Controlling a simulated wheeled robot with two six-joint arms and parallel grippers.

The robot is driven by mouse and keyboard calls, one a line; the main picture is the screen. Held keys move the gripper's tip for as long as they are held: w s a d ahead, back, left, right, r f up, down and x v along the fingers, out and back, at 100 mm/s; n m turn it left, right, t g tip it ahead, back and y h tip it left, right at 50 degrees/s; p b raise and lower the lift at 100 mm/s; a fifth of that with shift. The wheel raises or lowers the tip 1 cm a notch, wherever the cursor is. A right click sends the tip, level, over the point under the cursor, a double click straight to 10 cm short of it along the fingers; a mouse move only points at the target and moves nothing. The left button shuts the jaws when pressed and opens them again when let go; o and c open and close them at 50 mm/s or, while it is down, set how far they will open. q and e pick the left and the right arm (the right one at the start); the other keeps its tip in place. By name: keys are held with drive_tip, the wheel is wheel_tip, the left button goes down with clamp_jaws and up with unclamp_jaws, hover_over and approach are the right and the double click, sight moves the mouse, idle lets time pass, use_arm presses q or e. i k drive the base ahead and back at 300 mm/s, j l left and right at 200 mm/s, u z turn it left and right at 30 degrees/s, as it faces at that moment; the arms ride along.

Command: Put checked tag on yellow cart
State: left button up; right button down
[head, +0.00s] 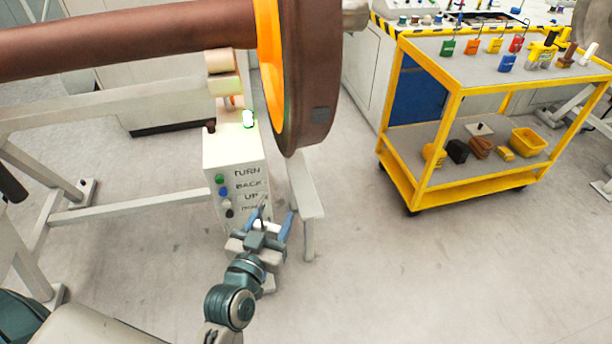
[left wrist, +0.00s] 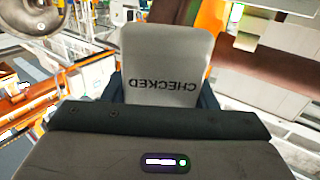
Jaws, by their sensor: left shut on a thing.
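The checked tag (left wrist: 170,62) is a pale grey plate. In the left wrist view the word CHECKED on it reads upside down. My left gripper (head: 269,222) is shut on the tag, in front of the control box in the head view. The tag itself is hard to make out in the head view. The yellow cart (head: 470,191) stands at the right, well apart from my left gripper. Its upper grey shelf (head: 437,46) carries several small coloured tags and tools. My right gripper is in neither view.
A white control box (head: 238,152) with lettered buttons stands just behind my left gripper. A large brown wheel (head: 310,80) on a thick axle (head: 130,42) hangs above it. Bare floor lies between the gripper and the cart. The cart's lower shelf holds a yellow bin (head: 528,142).

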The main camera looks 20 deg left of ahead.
sight(476, 78)
drive_tip(key=i+l+z, duration=0.1)
drive_tip(key=i+l, duration=0.3)
drive_tip(key=i+l+z, duration=0.15)
drive_tip(key=i+l, duration=0.2)
drive_tip(key=i, duration=0.2)
drive_tip(key=i+l+z, duration=0.1)
drive_tip(key=i+l, duration=0.25)
drive_tip(key=i, duration=0.15)
drive_tip(key=i+l+z, duration=0.15)
drive_tip(key=i, duration=0.35)
drive_tip(key=i+l+z, duration=0.1)
drive_tip(key=i+l, duration=0.2)
drive_tip(key=i, duration=0.25)
